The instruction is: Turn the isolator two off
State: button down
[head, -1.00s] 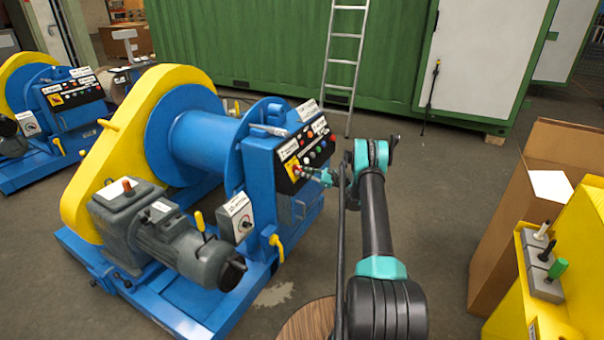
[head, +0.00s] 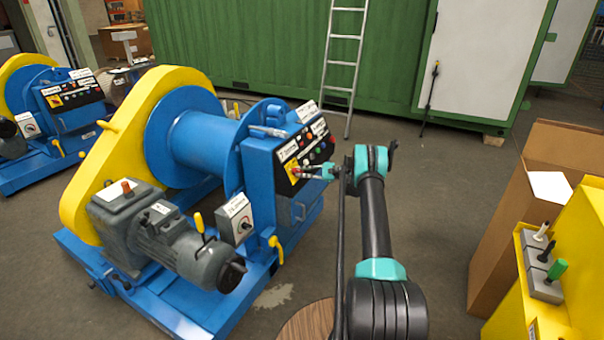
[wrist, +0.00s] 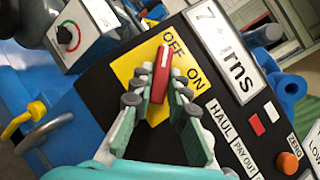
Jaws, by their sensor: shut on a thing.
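The isolator is a red handle (wrist: 161,75) on a yellow plate (wrist: 131,73) marked OFF and ON, set in the black panel of the near blue winch. In the wrist view my gripper (wrist: 160,92) has its green fingers on both sides of the handle and is shut on it. The handle's far end points close to the OFF word, with ON to its right. In the head view my gripper (head: 303,172) reaches the yellow plate from the right, and the handle is too small there to make out. I cannot read an isolator number.
The panel also has a "7 turns" label (wrist: 222,50), buttons and an orange knob (wrist: 289,162). A grey box with a dial (head: 236,220) is on the winch's side. A second winch (head: 50,115) stands far left, a yellow cabinet (head: 575,270) at right. Floor behind my arm is clear.

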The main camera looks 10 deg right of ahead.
jog(key=c, duration=1.5)
grip_release()
jog(key=shift+d, duration=0.1)
jog(key=shift+v, duration=3.7)
